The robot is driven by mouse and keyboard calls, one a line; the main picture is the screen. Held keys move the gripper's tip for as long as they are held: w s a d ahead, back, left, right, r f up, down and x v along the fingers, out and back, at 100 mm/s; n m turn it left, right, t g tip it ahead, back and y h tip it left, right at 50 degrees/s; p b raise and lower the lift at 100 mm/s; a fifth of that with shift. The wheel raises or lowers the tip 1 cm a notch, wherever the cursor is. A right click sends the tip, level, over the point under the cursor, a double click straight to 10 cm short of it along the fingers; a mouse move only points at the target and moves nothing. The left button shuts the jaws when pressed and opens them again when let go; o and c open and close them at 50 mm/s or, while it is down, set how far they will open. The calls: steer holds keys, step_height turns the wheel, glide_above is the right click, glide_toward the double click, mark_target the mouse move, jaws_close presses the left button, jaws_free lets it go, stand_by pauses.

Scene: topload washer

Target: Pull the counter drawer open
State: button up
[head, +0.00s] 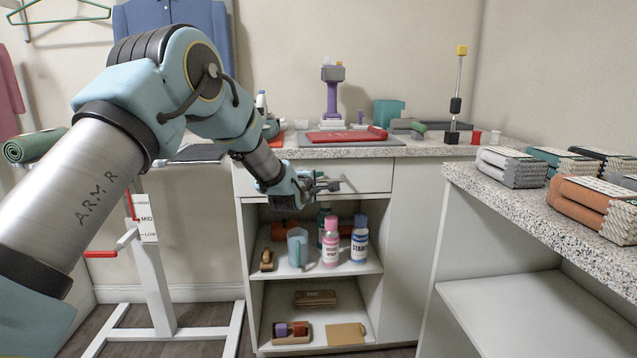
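The white counter drawer (373,177) is the wide front just under the speckled countertop (378,152), above open shelves. It looks flush with the cabinet. A short grey bar handle (347,181) shows near the middle of its front. My gripper (327,184) is in front of the drawer, at the handle, reaching in from the upper left. Its fingers overlap the handle in the picture. I cannot tell whether they touch it, surround it or are shut on it. My wrist hides the left part of the drawer front.
Below the drawer, shelves hold a pink bottle (331,243), a blue-capped bottle (360,240) and a clear jug (297,247). A side counter (510,200) with folded cloth stacks stands at the right. A white stand (155,280) with a red lever is at the left.

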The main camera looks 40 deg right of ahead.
jaws_close()
stand_by(1.1)
